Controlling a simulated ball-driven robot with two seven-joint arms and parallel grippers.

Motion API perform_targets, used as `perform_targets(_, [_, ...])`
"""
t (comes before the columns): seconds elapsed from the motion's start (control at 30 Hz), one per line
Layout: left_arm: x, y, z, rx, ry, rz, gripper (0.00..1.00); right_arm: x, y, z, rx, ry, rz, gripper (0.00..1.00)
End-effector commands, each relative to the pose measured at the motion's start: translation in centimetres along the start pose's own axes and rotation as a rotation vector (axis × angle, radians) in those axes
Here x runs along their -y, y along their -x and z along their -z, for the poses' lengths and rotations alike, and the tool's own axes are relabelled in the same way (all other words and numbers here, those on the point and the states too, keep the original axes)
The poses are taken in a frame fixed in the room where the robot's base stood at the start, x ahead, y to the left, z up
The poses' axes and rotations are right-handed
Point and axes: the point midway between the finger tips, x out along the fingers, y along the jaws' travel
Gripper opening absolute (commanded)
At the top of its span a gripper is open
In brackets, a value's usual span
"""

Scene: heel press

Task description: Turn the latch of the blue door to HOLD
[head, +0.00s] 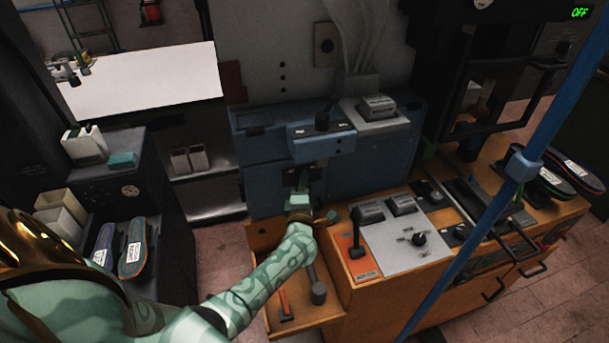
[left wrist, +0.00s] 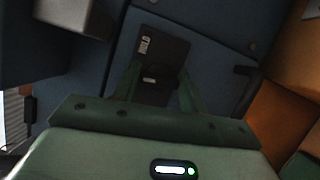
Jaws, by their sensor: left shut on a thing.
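The blue door (head: 262,190) is on the blue press cabinet in the middle of the head view. It also fills much of the left wrist view (left wrist: 98,75). A dark latch plate (left wrist: 162,50) with two small white labels is on it; the label text is too small to read. My left gripper (head: 300,182) is at this plate, its fingers pointing at the door. In the left wrist view the gripper (left wrist: 158,80) is shut on the latch, which is dark and mostly hidden between the fingers. I cannot tell which way the latch points. My right gripper is not in view.
A blue press head (head: 322,143) overhangs my left gripper. An open wooden drawer (head: 265,238) with tools lies below, near my forearm. A wooden bench (head: 375,292) with a control panel (head: 408,243) stands to the right. A blue pole (head: 470,235) crosses the right side.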

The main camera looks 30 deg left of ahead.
Motion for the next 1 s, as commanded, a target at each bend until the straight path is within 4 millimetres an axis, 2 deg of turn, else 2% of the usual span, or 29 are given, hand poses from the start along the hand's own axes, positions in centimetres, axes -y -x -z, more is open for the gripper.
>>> perform_targets(0.03, [-0.6,0.0,-0.1,0.000,-0.037,0.020,0.19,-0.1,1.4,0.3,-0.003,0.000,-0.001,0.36])
perform_targets(0.1, [-0.6,0.0,-0.2,0.001,-0.100,0.046,0.19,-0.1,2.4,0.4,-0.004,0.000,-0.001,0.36])
perform_targets(0.5, [-0.5,0.1,-0.2,0.002,-0.448,0.191,0.19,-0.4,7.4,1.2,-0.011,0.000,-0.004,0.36])
perform_targets(0.7, [-0.3,0.0,-0.3,0.002,-0.607,0.257,0.19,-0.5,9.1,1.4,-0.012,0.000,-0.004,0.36])
perform_targets(1.0, [-0.1,0.0,-0.2,0.003,-0.782,0.328,0.19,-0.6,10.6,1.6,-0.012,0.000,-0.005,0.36])
